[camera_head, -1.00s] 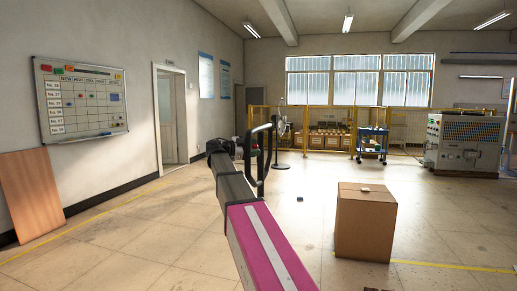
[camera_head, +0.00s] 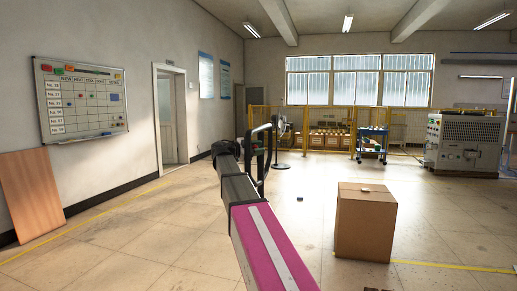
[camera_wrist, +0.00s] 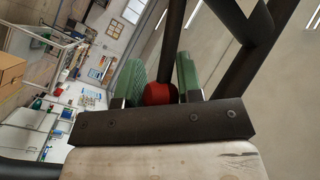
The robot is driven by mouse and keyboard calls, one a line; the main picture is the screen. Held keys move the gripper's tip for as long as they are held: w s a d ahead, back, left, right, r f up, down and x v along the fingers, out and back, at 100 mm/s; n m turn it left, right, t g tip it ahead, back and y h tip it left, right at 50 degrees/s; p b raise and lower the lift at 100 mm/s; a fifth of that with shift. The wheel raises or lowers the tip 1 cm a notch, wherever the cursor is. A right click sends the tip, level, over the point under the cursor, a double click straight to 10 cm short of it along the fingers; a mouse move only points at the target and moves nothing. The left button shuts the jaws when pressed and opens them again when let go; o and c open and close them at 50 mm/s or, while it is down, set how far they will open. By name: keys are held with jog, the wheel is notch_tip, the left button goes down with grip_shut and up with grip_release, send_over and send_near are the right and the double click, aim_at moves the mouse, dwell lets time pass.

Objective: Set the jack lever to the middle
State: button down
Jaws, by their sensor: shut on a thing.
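In the wrist view, my gripper (camera_wrist: 161,82) has two green finger pads, one on each side of a red knob (camera_wrist: 159,94). It is shut on this knob, which appears to belong to the jack lever, a dark rod (camera_wrist: 171,45) running up from between the pads. The pads partly hide the knob. Thick black bars (camera_wrist: 246,22) of what looks like the jack handle cross close by on the right. In the head view, the black looped handle (camera_head: 267,150) stands upright beside the far end of my arm. The fingers and the knob cannot be made out there.
A cardboard box (camera_head: 365,225) stands on the floor to the right. A small dark object (camera_head: 299,199) lies on the floor. A yellow fence (camera_head: 335,118), a blue cart (camera_head: 372,142) and a grey machine (camera_head: 463,145) stand farther back.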

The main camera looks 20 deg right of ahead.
jog(key=f+m+h, duration=0.1)
jog(key=f+m, duration=0.1)
jog(key=f+m+g+h, duration=0.1)
jog(key=m, duration=0.1)
jog(key=shift+s+a+h, duration=0.2)
jog(key=shift+s+h, duration=0.1)
jog(key=c, duration=0.8)
grip_release()
jog(key=v, duration=1)
jog(key=shift+a+f, duration=0.1)
jog(key=shift+a, duration=0.25)
